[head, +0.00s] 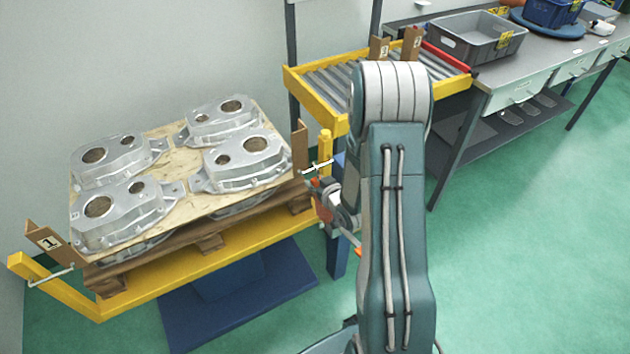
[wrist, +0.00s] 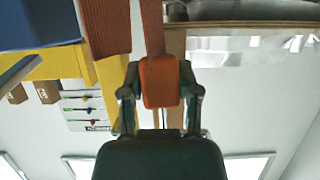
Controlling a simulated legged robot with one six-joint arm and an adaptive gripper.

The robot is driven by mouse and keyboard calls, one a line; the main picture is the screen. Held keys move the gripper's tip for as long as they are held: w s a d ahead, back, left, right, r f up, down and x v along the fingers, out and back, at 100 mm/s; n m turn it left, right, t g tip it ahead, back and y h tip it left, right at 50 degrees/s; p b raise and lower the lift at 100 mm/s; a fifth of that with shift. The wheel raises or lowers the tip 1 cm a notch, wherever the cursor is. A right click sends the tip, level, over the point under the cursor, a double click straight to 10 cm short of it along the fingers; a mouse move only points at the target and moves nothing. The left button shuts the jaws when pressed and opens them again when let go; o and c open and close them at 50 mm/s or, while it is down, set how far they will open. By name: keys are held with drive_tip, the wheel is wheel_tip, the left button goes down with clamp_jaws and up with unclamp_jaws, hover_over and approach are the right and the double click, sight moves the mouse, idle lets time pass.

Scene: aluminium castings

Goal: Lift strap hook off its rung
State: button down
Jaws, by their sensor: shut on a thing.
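My gripper (head: 334,203) is beside the right end of the yellow stand, partly hidden by my own arm in the head view. In the wrist view my gripper (wrist: 161,97) is shut on an orange block-like piece, which I take to be the strap hook (wrist: 160,78), with one finger on each side. A brown-orange strap (wrist: 152,28) lies in line with the hook above it. An orange part (head: 322,212) shows at my gripper in the head view. Whether the hook still touches a rung is hidden.
Silver castings (head: 245,160) lie on a wooden pallet on the yellow stand (head: 190,274). A brown corner board (head: 300,146) and a thin white bar (head: 316,167) stand close to my gripper. A roller conveyor (head: 325,82) and workbench (head: 480,78) are behind. Green floor is clear at right.

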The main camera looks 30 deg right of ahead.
drive_tip(key=shift+a, duration=0.25)
